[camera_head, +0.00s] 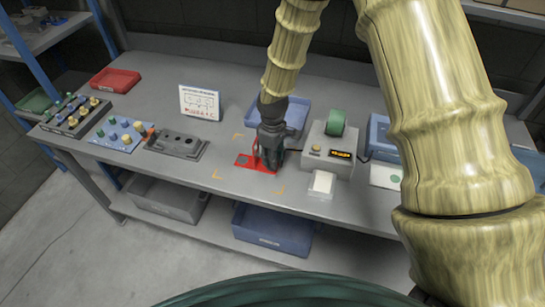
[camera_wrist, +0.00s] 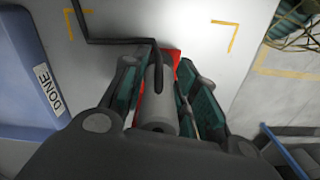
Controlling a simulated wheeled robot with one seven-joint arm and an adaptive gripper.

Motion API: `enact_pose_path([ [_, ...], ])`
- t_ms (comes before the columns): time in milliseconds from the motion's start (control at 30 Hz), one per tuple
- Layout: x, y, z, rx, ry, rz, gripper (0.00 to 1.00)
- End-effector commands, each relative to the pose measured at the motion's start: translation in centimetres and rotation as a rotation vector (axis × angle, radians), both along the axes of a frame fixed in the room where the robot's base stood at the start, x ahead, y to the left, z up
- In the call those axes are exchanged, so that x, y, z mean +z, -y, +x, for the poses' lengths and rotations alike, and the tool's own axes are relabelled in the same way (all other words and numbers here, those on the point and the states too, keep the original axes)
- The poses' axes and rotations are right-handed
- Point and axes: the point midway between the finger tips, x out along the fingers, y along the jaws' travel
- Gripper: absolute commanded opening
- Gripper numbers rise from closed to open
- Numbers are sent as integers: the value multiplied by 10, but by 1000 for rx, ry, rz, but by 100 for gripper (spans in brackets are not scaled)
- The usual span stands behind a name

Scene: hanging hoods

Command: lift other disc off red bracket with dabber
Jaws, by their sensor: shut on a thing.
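The red bracket (camera_head: 258,166) lies flat on the bench inside yellow corner marks, with an upright red part beside my gripper. A small dark round spot shows on its left part; I cannot tell whether it is a disc or a hole. My gripper (camera_head: 270,150) points down over the bracket's right part. In the wrist view its fingers (camera_wrist: 162,100) are shut around a grey cylinder, apparently the dabber (camera_wrist: 158,115), with a dark line running from it. Red bracket surface (camera_wrist: 172,58) shows behind it. The dabber's tip and anything under it are hidden.
A grey machine (camera_head: 327,150) with a green roll stands right of the bracket. A blue bin (camera_head: 290,108) sits behind, marked DONE in the wrist view (camera_wrist: 30,70). A grey fixture (camera_head: 176,145) and a white sign (camera_head: 200,102) stand to the left. The bench front is clear.

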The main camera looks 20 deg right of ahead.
Motion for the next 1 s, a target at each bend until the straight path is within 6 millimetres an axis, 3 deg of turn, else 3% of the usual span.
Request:
enact_pose_path([
  [700, 46, 0, 0, 0, 0, 0, 14],
  [1000, 46, 0, 0, 0, 0, 0, 14],
])
